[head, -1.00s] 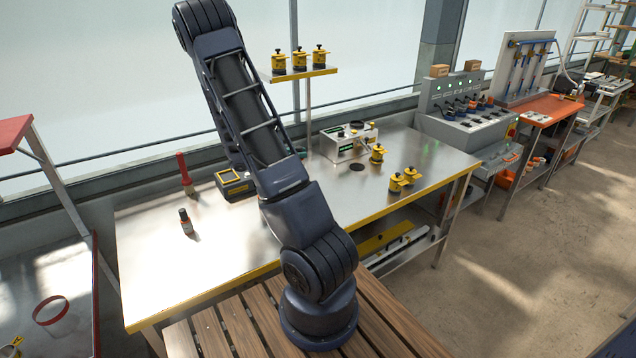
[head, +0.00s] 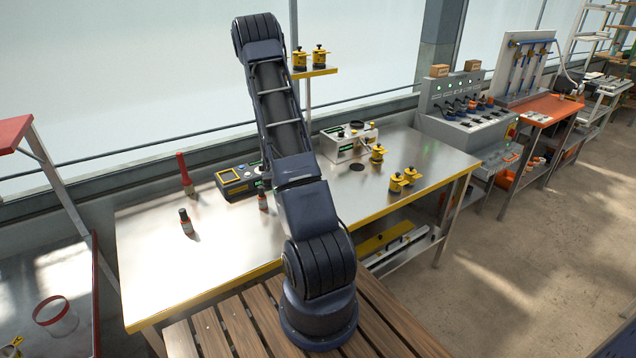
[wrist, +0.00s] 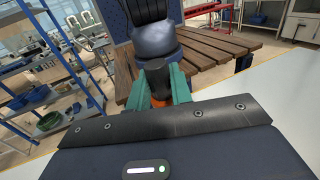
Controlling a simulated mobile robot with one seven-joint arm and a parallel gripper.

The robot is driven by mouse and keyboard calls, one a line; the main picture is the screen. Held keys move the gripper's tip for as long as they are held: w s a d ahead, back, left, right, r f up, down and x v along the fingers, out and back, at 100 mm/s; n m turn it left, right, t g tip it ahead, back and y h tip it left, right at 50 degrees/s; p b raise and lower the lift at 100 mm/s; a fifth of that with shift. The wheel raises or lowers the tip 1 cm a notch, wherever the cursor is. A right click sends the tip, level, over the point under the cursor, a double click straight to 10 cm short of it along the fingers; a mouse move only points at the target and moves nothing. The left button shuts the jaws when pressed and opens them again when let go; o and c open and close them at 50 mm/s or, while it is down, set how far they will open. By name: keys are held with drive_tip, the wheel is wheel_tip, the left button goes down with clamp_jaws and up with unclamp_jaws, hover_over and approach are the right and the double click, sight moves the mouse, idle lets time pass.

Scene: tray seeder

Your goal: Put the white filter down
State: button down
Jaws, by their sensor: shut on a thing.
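My gripper (wrist: 158,78) shows in the wrist view as two green fingers, shut on a dark thing (wrist: 159,90) with a bit of orange at its near end. Most of the held thing is hidden by the fingers and the gripper body. I cannot make out any white on it, and I cannot pick out a white filter elsewhere. The steel worktable (head: 235,235) with a yellow edge lies behind my arm.
A dark-capped bottle (head: 186,222), a red-handled tool (head: 185,175) and a black-yellow device (head: 234,182) stand on the left of the table. A small orange-brown bottle (head: 262,200) is beside my arm. Yellow pieces (head: 396,184) and a white box (head: 345,145) stand right. The front left is clear.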

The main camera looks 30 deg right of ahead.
drive_tip(key=w+a+r+m+t+y, duration=0.35)
drive_tip(key=w+m+t+y, duration=0.25)
drive_tip(key=m+t, duration=0.3)
drive_tip(key=w+a+r+m+t+y, duration=0.3)
drive_tip(key=w+a+m+t+y, duration=0.3)
drive_tip(key=t, duration=0.5)
drive_tip(key=w+d+r+m+t+h, duration=0.5)
drive_tip(key=d+m+t+h, duration=0.2)
drive_tip(key=d, duration=0.2)
drive_tip(key=w+d+r+m+t+h, duration=0.6)
drive_tip(key=d+m+t, duration=0.1)
drive_tip(key=d, duration=0.2)
drive_tip(key=f, duration=2.5)
drive_tip(key=shift+a, duration=0.25)
drive_tip(key=c, duration=1.3)
unclamp_jaws()
drive_tip(key=shift+o, duration=0.2)
